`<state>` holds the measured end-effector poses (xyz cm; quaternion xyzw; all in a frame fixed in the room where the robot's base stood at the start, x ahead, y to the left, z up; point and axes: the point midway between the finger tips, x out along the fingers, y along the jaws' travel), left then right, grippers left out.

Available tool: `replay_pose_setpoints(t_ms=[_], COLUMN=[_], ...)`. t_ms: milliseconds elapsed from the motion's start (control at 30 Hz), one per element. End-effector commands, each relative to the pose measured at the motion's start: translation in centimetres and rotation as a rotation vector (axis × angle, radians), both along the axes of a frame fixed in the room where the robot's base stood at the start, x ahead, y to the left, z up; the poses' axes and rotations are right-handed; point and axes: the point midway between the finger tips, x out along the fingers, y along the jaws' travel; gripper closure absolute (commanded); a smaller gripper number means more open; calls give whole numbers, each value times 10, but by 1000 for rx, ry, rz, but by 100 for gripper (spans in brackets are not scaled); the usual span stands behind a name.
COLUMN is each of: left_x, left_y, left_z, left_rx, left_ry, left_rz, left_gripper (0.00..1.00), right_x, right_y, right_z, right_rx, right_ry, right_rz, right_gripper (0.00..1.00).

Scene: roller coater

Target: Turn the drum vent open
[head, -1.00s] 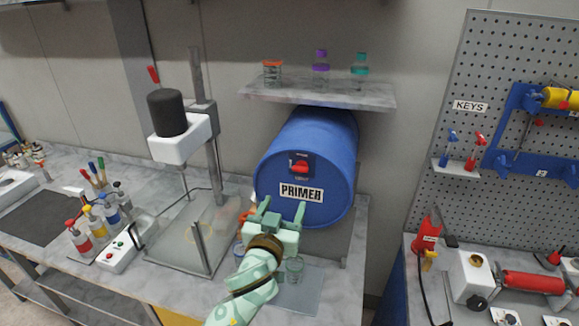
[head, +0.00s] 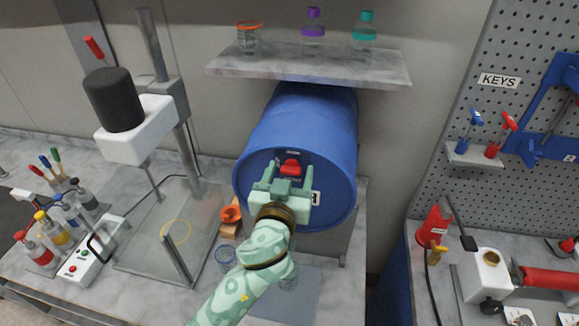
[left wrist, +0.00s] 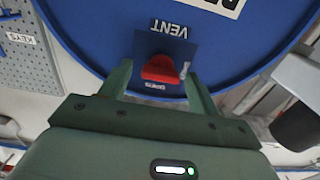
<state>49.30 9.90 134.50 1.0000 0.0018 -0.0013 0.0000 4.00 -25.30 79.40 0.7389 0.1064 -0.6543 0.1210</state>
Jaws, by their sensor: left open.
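The blue drum (head: 303,125) lies on its side under a wall shelf, its round face toward me. A red vent knob (head: 290,168) sits on a dark blue plate on that face. In the left wrist view the red knob (left wrist: 162,70) shows between my fingers, with the word VENT on the plate (left wrist: 185,42). My left gripper (head: 288,180) is open in front of the drum face, its two fingers on either side of the knob. I cannot tell whether they touch it. The gripper hides most of the PRIMER label (head: 316,198). My right gripper is not in view.
The shelf (head: 310,70) above the drum holds a jar and two bottles. A stand with a black cylinder (head: 113,100) rises on the left. An orange object (head: 230,214) and a clear cup (head: 225,258) stand below the drum. A pegboard (head: 530,70) is at the right.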

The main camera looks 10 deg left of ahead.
Motion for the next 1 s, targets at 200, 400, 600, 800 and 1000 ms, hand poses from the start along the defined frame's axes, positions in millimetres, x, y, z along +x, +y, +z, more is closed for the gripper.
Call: replay_pose_setpoints(t_ms=[200, 400, 600, 800, 1000], left_x=[0, 0, 0, 0, 0], left_y=[0, 0, 0, 0, -1], left_z=[0, 0, 0, 1, 0], left_rx=[0, 0, 17, 93, 241], left_ry=[0, 0, 0, -1, 2], left_rz=[0, 0, 0, 1, 0], left_gripper=[52, 83, 83, 83, 83], right_x=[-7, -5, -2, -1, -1], right_y=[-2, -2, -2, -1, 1], right_z=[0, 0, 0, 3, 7], right_rx=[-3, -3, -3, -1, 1], right_ry=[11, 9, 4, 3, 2], right_rz=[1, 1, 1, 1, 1], right_gripper=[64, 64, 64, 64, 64])
